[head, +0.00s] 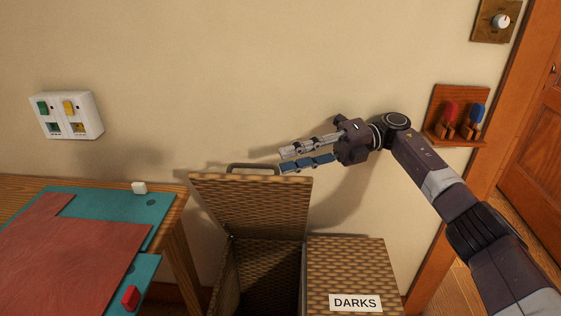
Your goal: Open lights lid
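A wicker hamper with two compartments stands against the wall. Its left lid (255,205) is raised and leans back near the wall, with a handle (252,167) at its top edge. The left compartment (262,272) below it is open and dark inside. The right lid (348,265) is shut and carries a label reading DARKS (355,303). No label shows on the raised lid. My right gripper (282,160) is just above the raised lid's upper right corner, fingers pointing left, parted and with nothing between them. My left gripper is out of view.
A wooden table (172,210) with a teal mat (95,203) and a red-brown cloth (60,260) stands at left. A switch panel (66,115), a peg rack (458,112) and a dial (501,21) are on the wall. A door (535,150) is at right.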

